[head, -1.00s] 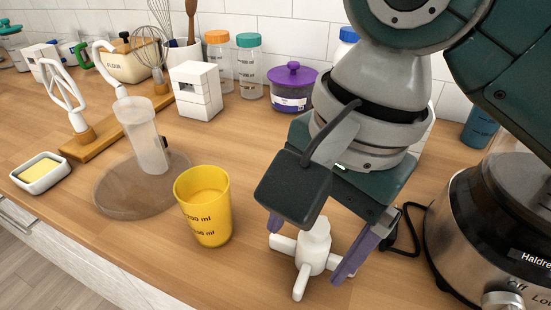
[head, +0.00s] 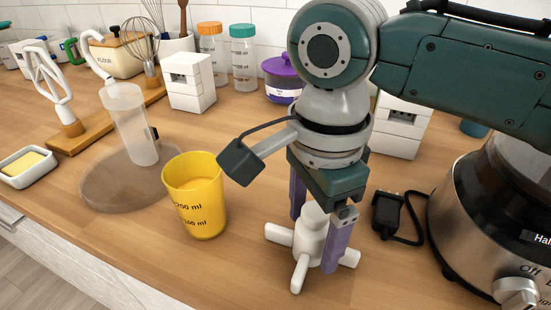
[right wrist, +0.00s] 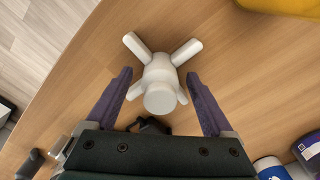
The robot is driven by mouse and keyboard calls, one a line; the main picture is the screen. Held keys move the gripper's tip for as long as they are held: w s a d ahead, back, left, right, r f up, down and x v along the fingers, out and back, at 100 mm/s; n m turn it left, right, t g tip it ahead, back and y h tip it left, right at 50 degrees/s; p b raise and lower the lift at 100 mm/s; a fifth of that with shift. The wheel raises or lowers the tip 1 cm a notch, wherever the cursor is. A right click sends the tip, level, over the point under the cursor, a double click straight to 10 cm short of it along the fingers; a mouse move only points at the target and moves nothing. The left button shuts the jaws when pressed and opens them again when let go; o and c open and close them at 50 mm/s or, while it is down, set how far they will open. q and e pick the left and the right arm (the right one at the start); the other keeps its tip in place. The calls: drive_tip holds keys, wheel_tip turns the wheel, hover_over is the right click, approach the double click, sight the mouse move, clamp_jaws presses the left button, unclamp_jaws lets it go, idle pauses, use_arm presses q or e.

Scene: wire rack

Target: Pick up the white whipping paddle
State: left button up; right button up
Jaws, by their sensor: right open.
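The white whipping paddle (head: 311,236) stands on the wooden counter, a central hub with arms spread out low around it. My right gripper (head: 318,240) points down over it, with its purple fingers open on either side of the hub. In the right wrist view, the paddle (right wrist: 160,80) sits between the two spread fingers (right wrist: 158,75), with a visible gap on each side. In the head view, one finger partly covers the paddle. My left gripper is not in view.
A yellow measuring cup (head: 196,196) stands close to the left of the paddle. A black plug and cord (head: 392,214) and a blender base (head: 484,232) are to the right. A clear lid with a tube (head: 125,185) lies farther left. The counter's front edge is near.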

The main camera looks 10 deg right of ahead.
drive_tip(key=shift+f, duration=0.45)
drive_tip(key=shift+c, duration=0.3)
clamp_jaws()
